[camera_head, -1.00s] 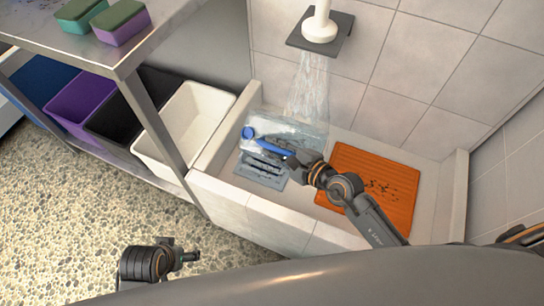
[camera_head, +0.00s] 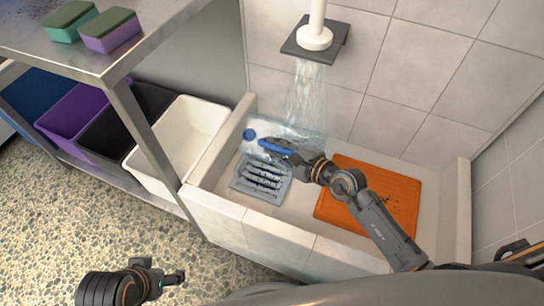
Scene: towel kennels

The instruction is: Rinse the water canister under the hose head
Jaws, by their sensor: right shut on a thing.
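The water canister is clear, with a blue cap (camera_head: 249,134) and a blue strip (camera_head: 276,146) along it. It lies tilted on its side in the tiled basin, beneath the hose head (camera_head: 314,38). Water (camera_head: 305,92) falls from the head onto the canister's clear body, which is hard to make out through the spray. My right gripper (camera_head: 295,154) is shut on the canister at the blue strip; its fingertips are partly hidden. My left gripper (camera_head: 178,277) is low at the left above the pebbled floor, away from the canister, and its finger opening does not show clearly.
A grey slotted grate (camera_head: 262,182) and an orange mat (camera_head: 350,205) with dark specks lie in the basin. The basin's tiled wall (camera_head: 250,230) borders it. At left, a steel table (camera_head: 100,62) bears two sponges above white, black, purple and blue bins.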

